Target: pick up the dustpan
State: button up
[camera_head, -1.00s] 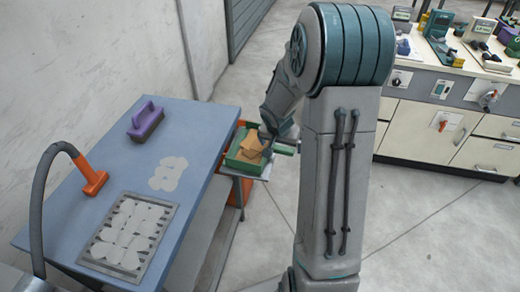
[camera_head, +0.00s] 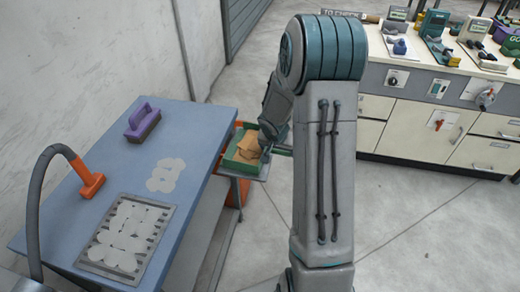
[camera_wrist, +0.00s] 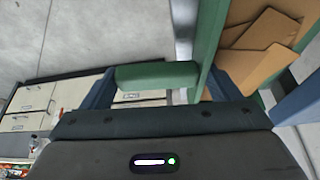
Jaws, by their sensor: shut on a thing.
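The dustpan (camera_head: 232,163) is green and holds tan, flat pieces. In the head view it is at the right end of the blue table, at the side of my arm. In the wrist view its green handle (camera_wrist: 158,75) lies across the space between my gripper's (camera_wrist: 158,92) blue-grey fingers, and its green wall (camera_wrist: 208,42) rises at the right. My gripper is shut on the handle. In the head view the fingertips are largely hidden by my wrist. I cannot tell whether the dustpan is clear of the grey support under it.
The blue table (camera_head: 180,205) holds a purple brush (camera_head: 142,122), an orange nozzle on a grey hose (camera_head: 90,182) and a slotted grey plate (camera_head: 95,262). An orange bin (camera_head: 237,190) is below the dustpan. A cluttered counter (camera_head: 400,70) stands at the back right. Floor between is clear.

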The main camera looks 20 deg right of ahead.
jog(key=shift+r, duration=0.15)
jog(key=shift+r, duration=0.6)
notch_tip(320, 180, up, 3)
jog(key=shift+f+p, duration=0.1)
jog(key=shift+p, duration=0.3)
jog(key=s+d+r+p, duration=0.2)
jog(key=s+d+r, duration=0.3)
jog(key=s, duration=0.5)
jog(key=shift+s+d+r, duration=0.2)
jog(key=shift+r, duration=0.7)
